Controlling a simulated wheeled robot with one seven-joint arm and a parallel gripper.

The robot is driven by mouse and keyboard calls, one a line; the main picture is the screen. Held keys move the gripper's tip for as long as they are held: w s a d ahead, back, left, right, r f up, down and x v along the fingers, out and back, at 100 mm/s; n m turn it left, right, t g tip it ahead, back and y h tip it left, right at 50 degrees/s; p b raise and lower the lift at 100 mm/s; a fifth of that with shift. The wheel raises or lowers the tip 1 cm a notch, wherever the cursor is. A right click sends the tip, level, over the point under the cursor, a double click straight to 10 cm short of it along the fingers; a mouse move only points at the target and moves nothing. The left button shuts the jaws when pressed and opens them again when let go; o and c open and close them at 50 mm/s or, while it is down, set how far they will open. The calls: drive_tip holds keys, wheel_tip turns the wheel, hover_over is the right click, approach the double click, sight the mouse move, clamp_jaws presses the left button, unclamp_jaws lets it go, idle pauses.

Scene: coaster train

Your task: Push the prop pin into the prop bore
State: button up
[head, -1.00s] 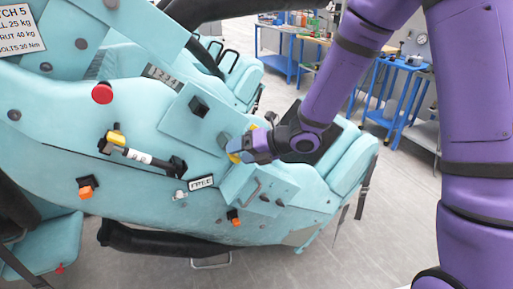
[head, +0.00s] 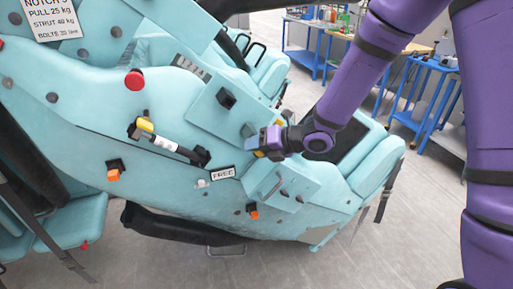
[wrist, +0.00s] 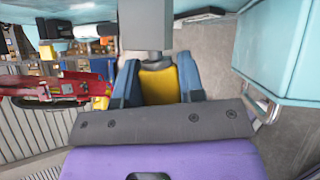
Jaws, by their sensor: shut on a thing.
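My gripper (head: 262,143) is at the teal side of the coaster car, beside a raised plate with a dark block. In the wrist view its two blue fingers (wrist: 158,88) are shut on a yellow piece (wrist: 160,86), which looks like the grip of the prop pin. A little yellow also shows under the fingers in the head view. The prop bore and the pin's tip are hidden, so I cannot tell how far in the pin is.
A red button (head: 134,80), a strut (head: 168,143) with a yellow end, orange knobs and a FREE label (head: 223,172) are on the car's side. A teal box (head: 282,185) with a handle juts out just below my gripper. Blue workbenches (head: 418,90) stand behind.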

drive_tip(key=shift+c, duration=0.5)
drive_tip(key=s+d, duration=0.2)
drive_tip(key=s, duration=0.4)
drive_tip(key=shift+s, duration=0.35)
idle(0.8)
drive_tip(key=shift+s, duration=0.1)
idle(0.4)
